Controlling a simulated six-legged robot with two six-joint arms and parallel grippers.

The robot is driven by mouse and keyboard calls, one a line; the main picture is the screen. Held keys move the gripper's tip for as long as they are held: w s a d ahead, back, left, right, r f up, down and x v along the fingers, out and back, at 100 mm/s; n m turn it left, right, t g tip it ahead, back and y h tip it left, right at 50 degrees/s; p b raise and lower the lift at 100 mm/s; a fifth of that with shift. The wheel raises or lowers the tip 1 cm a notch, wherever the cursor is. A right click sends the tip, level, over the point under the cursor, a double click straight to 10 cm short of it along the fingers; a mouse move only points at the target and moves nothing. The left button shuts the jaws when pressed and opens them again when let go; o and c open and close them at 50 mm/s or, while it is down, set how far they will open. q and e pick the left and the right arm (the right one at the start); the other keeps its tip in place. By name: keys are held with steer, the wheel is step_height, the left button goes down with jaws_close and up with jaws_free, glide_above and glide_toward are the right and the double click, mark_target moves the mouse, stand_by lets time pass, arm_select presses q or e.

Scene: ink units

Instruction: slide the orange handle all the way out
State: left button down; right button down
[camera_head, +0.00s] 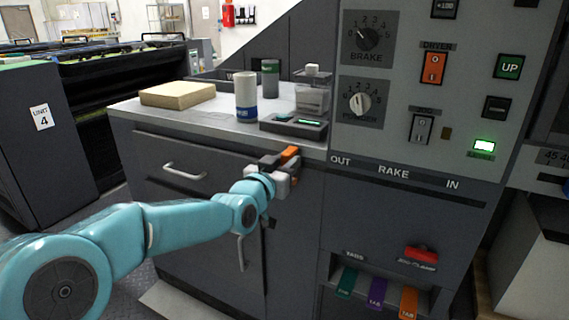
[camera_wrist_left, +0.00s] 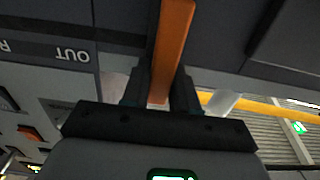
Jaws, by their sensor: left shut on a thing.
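The orange handle (camera_head: 289,154) is at the left end of the rake slot, left of the OUT label (camera_head: 340,160) on the machine's front. My left gripper (camera_head: 279,165) is shut on it, at the front edge below the counter. In the left wrist view the orange handle (camera_wrist_left: 172,40) runs between the two dark fingers of my left gripper (camera_wrist_left: 160,88). The fingers partly hide the handle. The dark slot (camera_head: 420,190) runs right under the RAKE and IN labels, with no handle in that part. My right gripper is not in view.
A drawer handle (camera_head: 184,172) sits left of my gripper. A red lever (camera_head: 421,255) and coloured tabs are below the slot.

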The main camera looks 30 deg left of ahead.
arm_select(q)
steer(key=shift+a+r, duration=0.25)
steer(key=shift+a, duration=0.05)
steer(key=c, duration=1.1)
jaws_free()
steer(key=shift+o, duration=0.7)
steer(key=shift+a+f, duration=0.1)
steer(key=shift+f, duration=0.05)
steer(key=shift+d, duration=0.2)
steer(key=s, duration=1.6)
steer(key=shift+s+p, duration=0.15)
steer(key=shift+p, duration=0.2)
